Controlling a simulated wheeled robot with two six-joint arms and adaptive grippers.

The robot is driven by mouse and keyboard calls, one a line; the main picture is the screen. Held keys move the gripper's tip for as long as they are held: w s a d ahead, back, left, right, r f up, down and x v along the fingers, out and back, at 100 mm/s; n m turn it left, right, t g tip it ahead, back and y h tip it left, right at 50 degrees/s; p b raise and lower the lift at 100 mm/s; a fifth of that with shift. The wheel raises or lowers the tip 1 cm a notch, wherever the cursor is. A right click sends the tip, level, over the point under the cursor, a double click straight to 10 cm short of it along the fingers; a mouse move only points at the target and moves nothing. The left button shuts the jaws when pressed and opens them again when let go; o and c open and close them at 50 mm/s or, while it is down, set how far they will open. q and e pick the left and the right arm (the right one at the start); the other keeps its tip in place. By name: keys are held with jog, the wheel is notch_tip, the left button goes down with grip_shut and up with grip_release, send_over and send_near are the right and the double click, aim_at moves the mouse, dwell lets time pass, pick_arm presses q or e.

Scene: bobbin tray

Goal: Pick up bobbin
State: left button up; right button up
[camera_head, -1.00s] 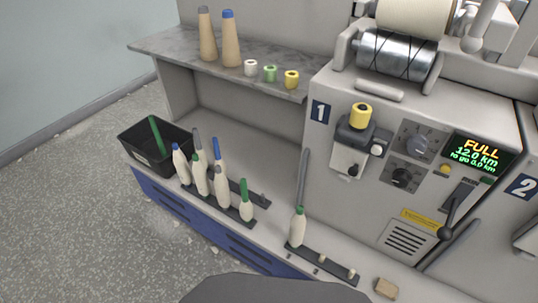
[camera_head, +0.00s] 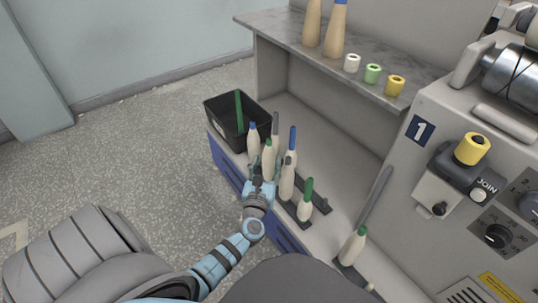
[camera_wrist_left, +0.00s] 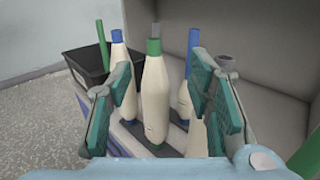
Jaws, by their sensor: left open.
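Several cream bobbins with coloured tips stand upright in dark peg strips on the ledge. A green-tipped bobbin (camera_head: 268,161) stands at my left gripper (camera_head: 259,178). In the left wrist view this green-tipped bobbin (camera_wrist_left: 155,98) stands between the open, teal-padded fingers of the gripper (camera_wrist_left: 161,78); I see no clear contact. A blue-tipped bobbin (camera_head: 253,143) is behind it to the left, and another blue-tipped one (camera_head: 291,147) is to the right. A grey-tipped bobbin (camera_head: 287,180) and a short green-tipped one (camera_head: 305,205) are nearer. My right gripper is not in view.
A black bin (camera_head: 217,118) with a green tube (camera_head: 239,110) stands at the ledge's far end. A shelf (camera_head: 290,32) above carries two tall cones and small spools. Machine panel 1 (camera_head: 410,160) is at right, with another bobbin (camera_head: 352,246) in front.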

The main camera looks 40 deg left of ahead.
aim_at(269, 144)
pick_arm(q)
jog(key=b+x, duration=0.1)
jog(key=x, duration=0.4)
jog(key=b+x, duration=0.2)
jog(key=x, duration=0.3)
jog(key=shift+s+a+f, duration=0.15)
jog(key=shift+a, duration=0.2)
jog(key=shift+c, duration=0.2)
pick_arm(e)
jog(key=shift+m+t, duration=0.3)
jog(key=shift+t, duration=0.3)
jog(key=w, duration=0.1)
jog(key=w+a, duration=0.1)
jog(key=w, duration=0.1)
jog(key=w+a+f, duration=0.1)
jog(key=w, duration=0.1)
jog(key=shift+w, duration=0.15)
pick_arm(q)
grip_shut()
